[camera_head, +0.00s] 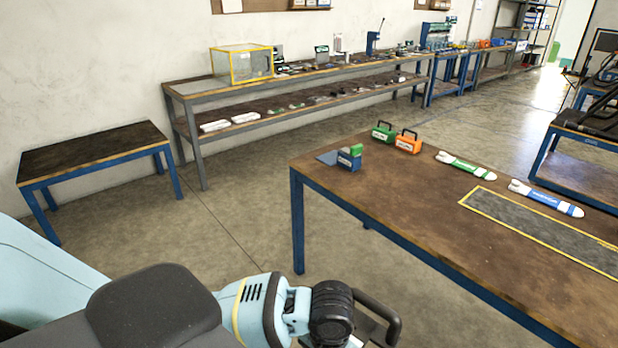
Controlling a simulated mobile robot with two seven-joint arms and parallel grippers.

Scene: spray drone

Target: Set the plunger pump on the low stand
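A low table (95,150) with a bare dark top and blue legs stands at the left by the wall; it looks like the low stand. My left gripper (368,326) is low at the bottom edge, in front of the workbench. I cannot tell whether this is a held pump, and the fingertips are hidden. On the workbench stand a blue unit with a green top (348,161), a green case (382,133) and an orange case (408,144). My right gripper is not in view.
The workbench (400,205) also bears a green-white bottle (466,166), a blue-white bottle (545,198) and a yellow-edged dark mat (545,235). A long shelf bench (300,80) runs along the wall. Clear floor lies between the low table and the workbench.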

